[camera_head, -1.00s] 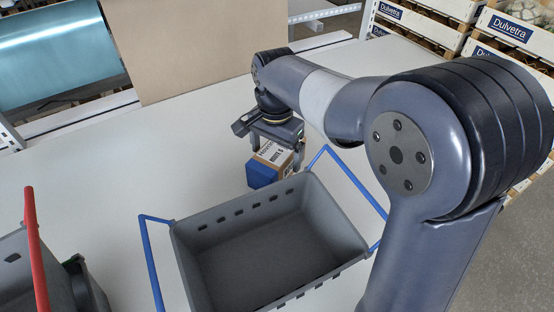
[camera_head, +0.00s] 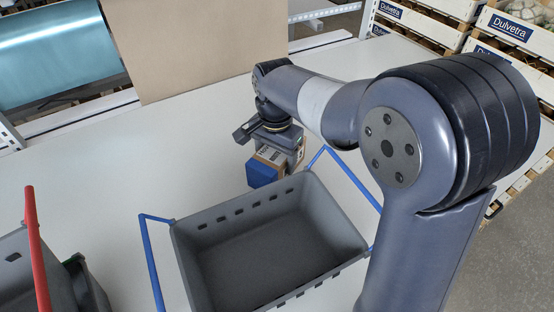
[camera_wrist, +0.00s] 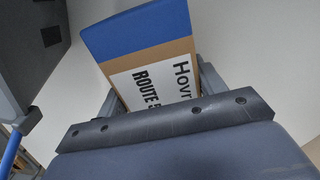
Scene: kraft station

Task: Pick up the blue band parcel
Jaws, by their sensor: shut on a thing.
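The blue band parcel (camera_head: 264,171) is a brown box with a blue end and a white printed label. It stands on the pale table just behind the grey crate with blue handles. In the wrist view the parcel (camera_wrist: 137,36) shows its blue end at the top and the label text "ROUTE" near my gripper. My gripper (camera_head: 279,152) is over the parcel from above, shut on it. In the wrist view one finger shows on each side of the box. The fingertips and the parcel's underside are hidden, so I cannot tell whether it touches the table.
The empty grey crate (camera_head: 187,237) with blue handles stands right in front of the parcel. A grey crate with a red handle (camera_head: 37,255) is at the lower left. A brown board (camera_head: 195,45) rises at the back. The table's left middle is clear.

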